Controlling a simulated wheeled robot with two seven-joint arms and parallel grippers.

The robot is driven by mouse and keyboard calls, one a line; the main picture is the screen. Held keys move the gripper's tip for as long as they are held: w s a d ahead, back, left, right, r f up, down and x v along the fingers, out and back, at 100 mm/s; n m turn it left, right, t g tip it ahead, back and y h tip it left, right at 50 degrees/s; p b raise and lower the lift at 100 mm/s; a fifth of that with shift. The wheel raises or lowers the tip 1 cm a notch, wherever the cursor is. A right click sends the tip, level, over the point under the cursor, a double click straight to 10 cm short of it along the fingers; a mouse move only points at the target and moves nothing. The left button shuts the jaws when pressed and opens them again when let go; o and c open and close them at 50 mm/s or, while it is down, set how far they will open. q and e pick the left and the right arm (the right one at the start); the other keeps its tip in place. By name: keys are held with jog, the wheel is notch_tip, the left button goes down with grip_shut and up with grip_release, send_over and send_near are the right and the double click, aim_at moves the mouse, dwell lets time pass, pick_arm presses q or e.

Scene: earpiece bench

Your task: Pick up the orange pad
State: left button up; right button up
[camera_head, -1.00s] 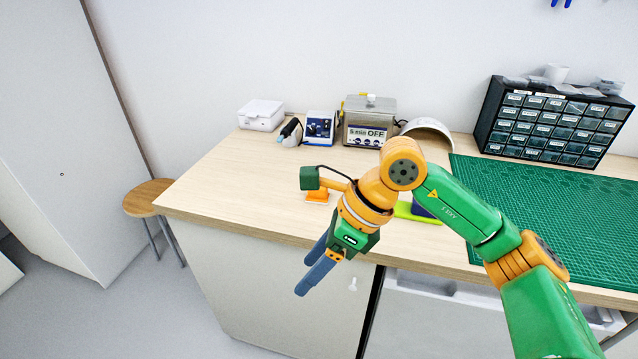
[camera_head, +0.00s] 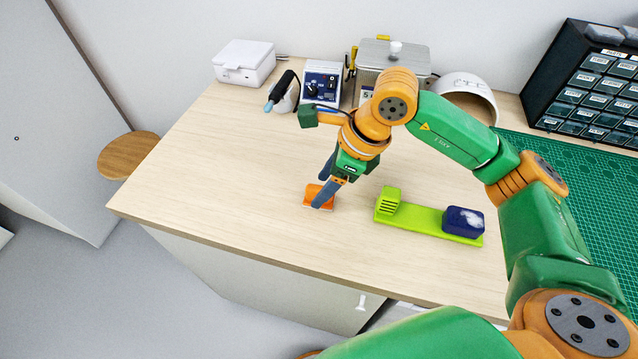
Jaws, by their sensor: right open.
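The orange pad (camera_head: 310,195) lies on the wooden bench top, left of the lime green strip. My right gripper (camera_head: 322,194) points down at it, with its blue-grey fingers open. One finger crosses in front of the pad and hides part of it. I cannot tell whether the fingers touch the pad. My left gripper is not in view.
A lime green strip (camera_head: 420,219) holding a dark blue block (camera_head: 464,221) lies to the right. A white box (camera_head: 243,62), a blue-faced unit (camera_head: 320,84) and a metal bath (camera_head: 392,54) stand behind. A green mat (camera_head: 590,200) and a drawer cabinet (camera_head: 588,90) are at right. Bare bench lies left of the pad.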

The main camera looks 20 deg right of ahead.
aim_at(321, 187)
jog(key=shift+x, duration=1.25)
jog(key=shift+w+d+f, duration=0.1)
jog(key=shift+w+f, duration=0.15)
jog(key=shift+w, duration=0.05)
jog(key=shift+s+r, duration=0.1)
jog(key=shift+s, duration=0.05)
jog(key=c, duration=0.9)
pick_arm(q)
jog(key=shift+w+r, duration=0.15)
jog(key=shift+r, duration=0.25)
pick_arm(e)
grip_shut()
jog(key=shift+r+b, duration=0.4)
jog(key=shift+r, duration=0.1)
jog(key=shift+r+b, duration=0.45)
jog(key=shift+r, duration=0.3)
pick_arm(q)
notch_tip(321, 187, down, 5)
jog(key=b, duration=0.3)
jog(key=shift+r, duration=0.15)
pick_arm(e)
jog(key=s+d+r, duration=0.6)
jog(key=s+r, duration=0.4)
jog(key=s, duration=0.2)
jog(key=shift+s+d+r, duration=0.15)
jog(key=shift+d+r, duration=0.1)
jog(key=shift+d, duration=0.05)
